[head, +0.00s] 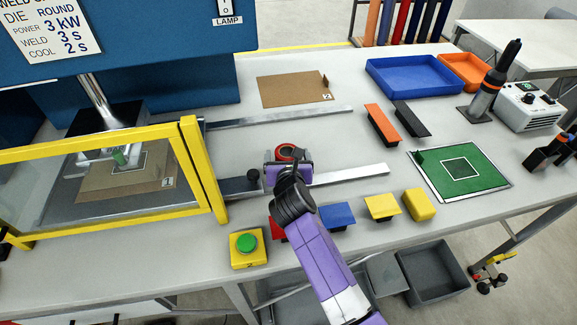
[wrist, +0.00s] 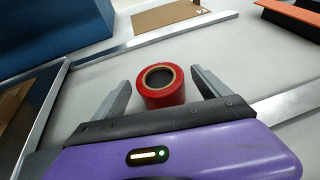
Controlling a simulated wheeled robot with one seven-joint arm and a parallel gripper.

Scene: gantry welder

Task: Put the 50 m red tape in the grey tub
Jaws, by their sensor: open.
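The red tape (head: 287,149) is a short red roll with a dark core, lying flat on the grey table near the metal rail. In the wrist view the red tape (wrist: 166,98) sits between the two grey fingers. My purple gripper (head: 287,161) is open, with one finger on each side of the roll; I cannot tell whether either finger touches it. The fingers are partly hidden in the head view. The grey tub (head: 445,291) is a dark, open, empty-looking box, low down beyond the table's front edge at the lower right.
A yellow-framed welder guard (head: 203,170) stands left of my gripper. A green button box (head: 247,262) and blue (head: 337,216) and yellow (head: 382,207) pieces line the front edge. A green mat (head: 477,187) lies right. Blue (head: 375,83) and orange (head: 463,85) trays stand behind.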

